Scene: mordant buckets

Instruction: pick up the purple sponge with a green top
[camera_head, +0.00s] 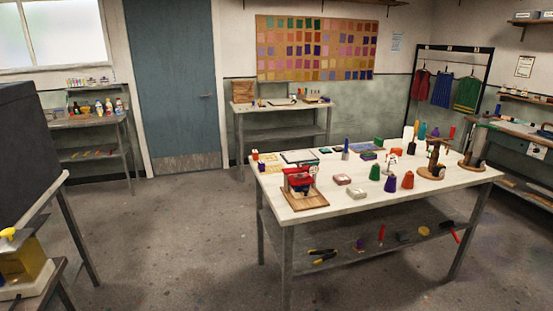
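A small block that looks purple with a green top (369,156) lies on the white worktable (345,208), just behind the green cone. It is small in the picture, so its exact shape is hard to tell. It seems to lie flat, apart from the cones in front of it. My gripper is not in view.
Near it stand a green cone (375,172), a purple cone (390,184), a red cone (407,180) and a dark blue upright thing (346,149). A red device (299,180) sits at the table's front left. Grey floor (175,235) is open left of the table.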

